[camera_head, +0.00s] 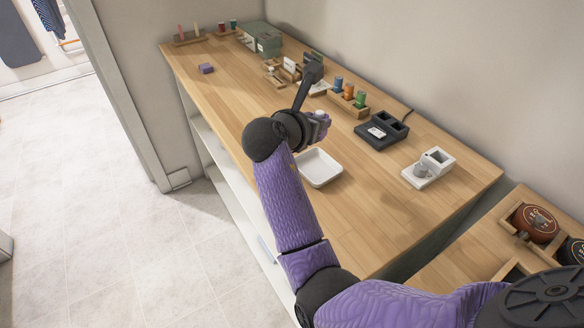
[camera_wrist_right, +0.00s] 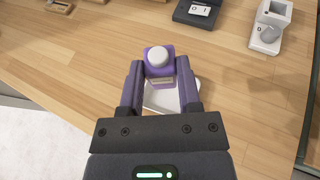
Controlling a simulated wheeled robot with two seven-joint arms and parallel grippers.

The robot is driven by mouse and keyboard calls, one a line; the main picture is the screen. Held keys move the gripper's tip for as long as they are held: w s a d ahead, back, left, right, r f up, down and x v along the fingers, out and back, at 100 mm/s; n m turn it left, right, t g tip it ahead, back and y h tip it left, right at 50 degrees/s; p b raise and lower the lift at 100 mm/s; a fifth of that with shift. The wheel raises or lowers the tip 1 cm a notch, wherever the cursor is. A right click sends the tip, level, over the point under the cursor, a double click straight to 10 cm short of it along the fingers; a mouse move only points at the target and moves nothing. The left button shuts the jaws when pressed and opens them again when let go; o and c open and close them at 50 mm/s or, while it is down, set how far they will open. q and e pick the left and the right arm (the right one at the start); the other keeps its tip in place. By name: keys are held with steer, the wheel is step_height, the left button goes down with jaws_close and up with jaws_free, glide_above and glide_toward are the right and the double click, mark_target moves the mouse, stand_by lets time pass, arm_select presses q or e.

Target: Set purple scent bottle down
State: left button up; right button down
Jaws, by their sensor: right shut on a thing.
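The purple scent bottle (camera_wrist_right: 160,71) has a round pale cap and is upright between the fingers of my right gripper (camera_wrist_right: 159,78), which is shut on it. In the head view my right gripper (camera_head: 316,124) is over the wooden counter, with the bottle (camera_head: 323,119) partly hidden by it. A shallow white tray (camera_head: 320,168) lies on the counter just nearer than the gripper. In the wrist view the tray (camera_wrist_right: 153,103) shows below and behind the bottle. The bottle's base and any contact with a surface are hidden. My left gripper is not in view.
The wooden counter (camera_head: 390,215) is clear in front of the tray. A black device (camera_head: 381,132) and a white device (camera_head: 428,168) stand to the right. A rack with several colored bottles (camera_head: 348,97) is behind. A small purple block (camera_head: 206,68) lies far left.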

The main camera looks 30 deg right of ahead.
step_height(320, 180, down, 10)
steer(key=b, duration=0.4)
steer(key=shift+d+r+b, duration=0.1)
steer(key=shift+r+b, duration=0.05)
steer(key=shift+b, duration=0.15)
steer(key=shift+c, duration=1.5)
jaws_free()
